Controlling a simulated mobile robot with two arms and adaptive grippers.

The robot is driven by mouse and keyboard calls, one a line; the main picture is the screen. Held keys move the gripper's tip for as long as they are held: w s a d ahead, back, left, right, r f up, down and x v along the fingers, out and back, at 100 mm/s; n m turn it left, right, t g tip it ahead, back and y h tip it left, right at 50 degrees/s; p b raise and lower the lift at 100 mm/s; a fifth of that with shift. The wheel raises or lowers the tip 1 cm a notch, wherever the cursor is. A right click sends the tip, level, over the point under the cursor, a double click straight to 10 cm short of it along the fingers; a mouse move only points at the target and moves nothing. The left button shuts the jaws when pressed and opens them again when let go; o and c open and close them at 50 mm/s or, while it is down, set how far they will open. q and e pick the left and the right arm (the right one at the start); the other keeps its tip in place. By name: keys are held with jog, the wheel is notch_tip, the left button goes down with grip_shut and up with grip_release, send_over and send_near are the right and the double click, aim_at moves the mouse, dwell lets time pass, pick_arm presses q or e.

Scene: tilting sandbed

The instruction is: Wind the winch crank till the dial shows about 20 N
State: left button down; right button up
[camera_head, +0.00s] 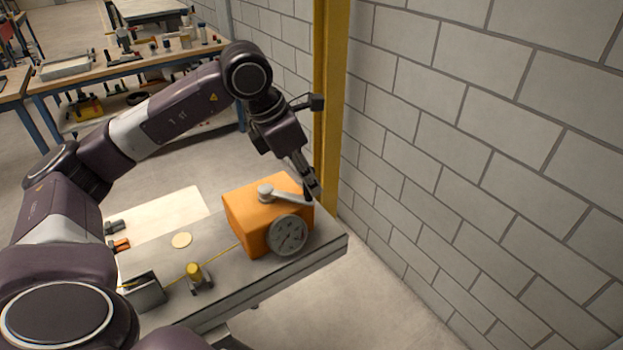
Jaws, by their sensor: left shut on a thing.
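An orange winch box (245,213) stands at the right end of a grey bench. A grey crank (283,194) lies across its top, with its hub at the left and its arm reaching right. A round grey dial (288,235) is on the box's front face; its reading is too small to make out. My left gripper (312,192) comes down from above and is shut on the crank's outer end. The handle is mostly hidden by the fingers. A yellow cord (222,254) runs from the box to the left. My right gripper is not in view.
A yellow post (330,110) and a block wall (480,150) stand close behind and right of the winch. The grey bench (325,250) also carries a yellow-topped post (195,272) and a small metal bracket (147,291). A cluttered workbench (130,67) is at the back left.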

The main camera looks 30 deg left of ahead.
pick_arm(q)
jog(key=shift+s+d+m+b, duration=0.15)
jog(key=shift+s+m+b, duration=0.45)
jog(key=shift+s, duration=0.35)
jog(key=c, duration=2.2)
grip_release()
jog(key=shift+s, duration=0.1)
jog(key=o, duration=0.4)
jog(key=shift+s, duration=0.2)
jog(key=shift+w+r, duration=0.1)
